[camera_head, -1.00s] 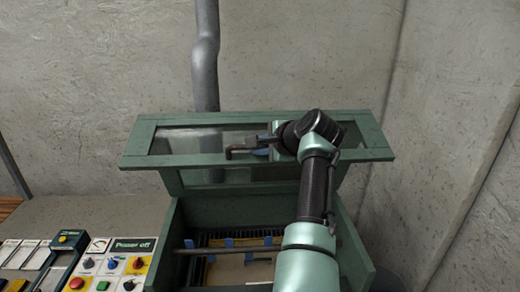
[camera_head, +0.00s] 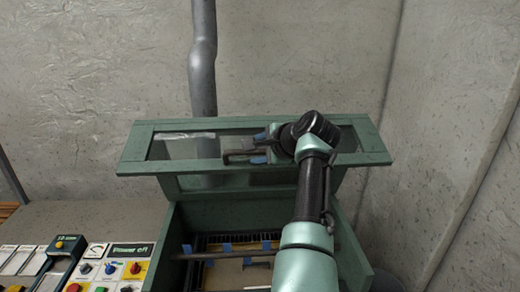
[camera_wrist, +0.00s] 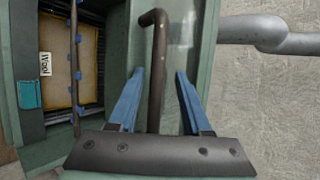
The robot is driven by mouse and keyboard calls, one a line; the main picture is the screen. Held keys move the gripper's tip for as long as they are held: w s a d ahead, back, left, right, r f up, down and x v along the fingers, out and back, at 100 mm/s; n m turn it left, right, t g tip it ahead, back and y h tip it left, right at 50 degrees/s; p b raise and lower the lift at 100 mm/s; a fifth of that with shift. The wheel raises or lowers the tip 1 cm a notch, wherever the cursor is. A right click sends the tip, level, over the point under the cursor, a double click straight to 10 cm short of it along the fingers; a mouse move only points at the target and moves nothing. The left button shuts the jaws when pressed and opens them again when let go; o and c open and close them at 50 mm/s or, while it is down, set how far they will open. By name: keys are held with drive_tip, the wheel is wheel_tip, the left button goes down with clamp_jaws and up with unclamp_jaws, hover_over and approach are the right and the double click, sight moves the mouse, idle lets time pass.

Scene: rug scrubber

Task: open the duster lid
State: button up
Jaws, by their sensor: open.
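The duster lid (camera_head: 150,150) is a green frame with clear panes, standing raised above the green duster box (camera_head: 183,228). A dark bent handle (camera_head: 232,158) sticks out from the lid; it also shows in the wrist view (camera_wrist: 157,70). My gripper (camera_head: 258,148) is at the lid's front, beside the handle. In the wrist view, its two blue fingers (camera_wrist: 158,80) are spread apart. The handle lies between them with a gap on each side. My arm hides part of the lid's right side and of the box.
Inside the box is a brown panel, labelled in the wrist view (camera_wrist: 58,75), with a rod (camera_head: 225,256) across it. A control panel (camera_head: 115,268) with coloured buttons stands at left. A grey pipe (camera_head: 203,60) runs up the concrete wall behind.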

drive_tip(key=shift+s+d+r+b, duration=0.2)
drive_tip(key=shift+s+d+b, duration=0.15)
drive_tip(key=shift+b, duration=0.1)
drive_tip(key=b+v, duration=0.5)
drive_tip(key=v, duration=0.7)
drive_tip(key=shift+a+b, duration=0.2)
drive_tip(key=shift+b, duration=0.2)
drive_tip(key=shift+r, duration=0.1)
